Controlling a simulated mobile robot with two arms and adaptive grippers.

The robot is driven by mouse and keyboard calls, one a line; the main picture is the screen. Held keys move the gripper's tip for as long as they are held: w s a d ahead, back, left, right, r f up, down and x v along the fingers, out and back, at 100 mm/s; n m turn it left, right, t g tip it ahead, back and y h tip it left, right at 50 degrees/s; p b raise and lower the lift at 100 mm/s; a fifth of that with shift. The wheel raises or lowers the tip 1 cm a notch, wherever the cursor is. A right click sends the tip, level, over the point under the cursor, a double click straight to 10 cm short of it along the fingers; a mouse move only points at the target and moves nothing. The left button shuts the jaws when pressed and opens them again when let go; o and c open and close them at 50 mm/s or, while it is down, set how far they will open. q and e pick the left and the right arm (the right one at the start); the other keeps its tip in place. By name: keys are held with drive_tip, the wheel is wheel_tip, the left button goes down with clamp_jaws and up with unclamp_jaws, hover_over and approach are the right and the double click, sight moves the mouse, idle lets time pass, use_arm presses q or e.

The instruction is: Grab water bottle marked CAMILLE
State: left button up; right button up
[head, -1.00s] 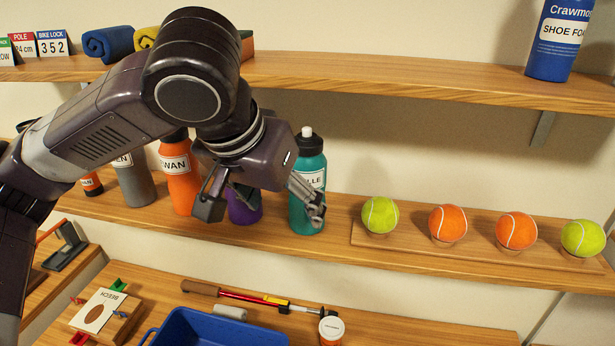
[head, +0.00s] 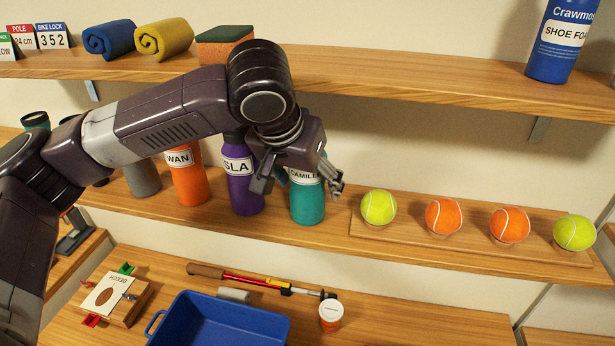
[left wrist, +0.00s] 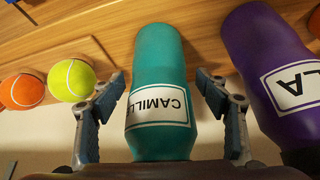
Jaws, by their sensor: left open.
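The teal bottle marked CAMILLE (head: 307,203) stands upright on the middle shelf, its top hidden behind my arm in the head view. In the left wrist view the teal bottle (left wrist: 157,75) appears upside down, its label readable, between the two open fingers. My left gripper (head: 300,187) is open around the upper part of the bottle; in the left wrist view (left wrist: 160,105) a gap shows between the bottle and the right-hand finger. The left-hand finger is close to the bottle; I cannot tell whether it touches. My right gripper is not in view.
A purple bottle (head: 241,190) stands close at the left of the teal one, with an orange bottle (head: 187,182) beyond. Several tennis balls sit on a wooden strip (head: 470,244) to the right. A blue bin (head: 225,322) is below; an upper shelf (head: 420,88) runs above.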

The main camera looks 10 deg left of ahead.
use_arm(q)
drive_tip(key=shift+s, duration=0.1)
drive_tip(key=c, duration=1.8)
drive_tip(key=shift+o, duration=0.2)
